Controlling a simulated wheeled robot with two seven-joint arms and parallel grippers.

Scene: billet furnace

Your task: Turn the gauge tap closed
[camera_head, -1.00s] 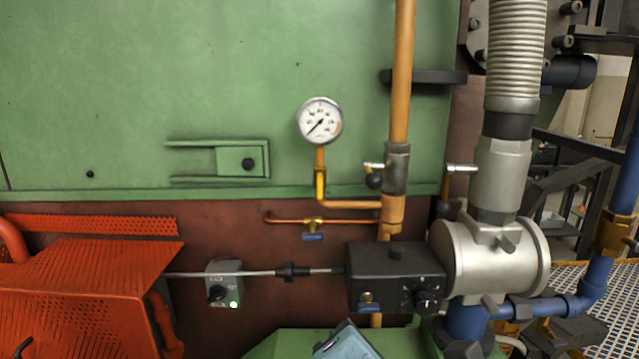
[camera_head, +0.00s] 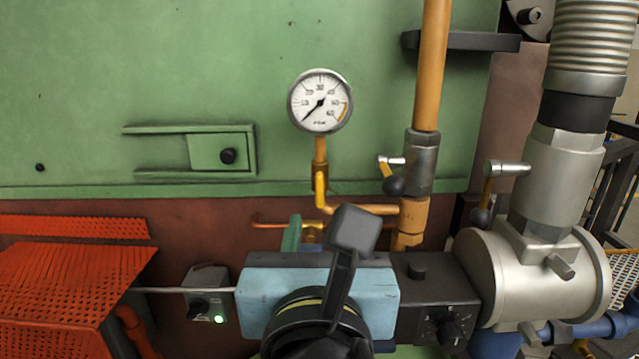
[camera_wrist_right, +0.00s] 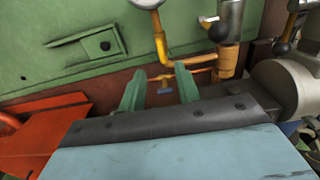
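The round pressure gauge (camera_head: 320,101) stands on a yellow-orange pipe on the green wall. Directly beneath it is a brass fitting with a yellow lever (camera_head: 320,185) lying upright along the pipe. A second small tap, brass-bodied (camera_head: 313,232), sits lower on a thin copper pipe; its blue handle shows in the right wrist view (camera_wrist_right: 166,91). My right gripper (camera_head: 312,224) is open, below the gauge, its green fingers either side of the blue-handled tap in the picture. Contact cannot be told. My left gripper is out of view.
Black-knobbed levers (camera_head: 393,180) (camera_head: 482,210) are on the orange pipe and the grey valve at right. A black control box (camera_head: 440,300) stands right of my gripper. An orange perforated guard (camera_head: 70,280) is at left. The green wall above is mostly clear.

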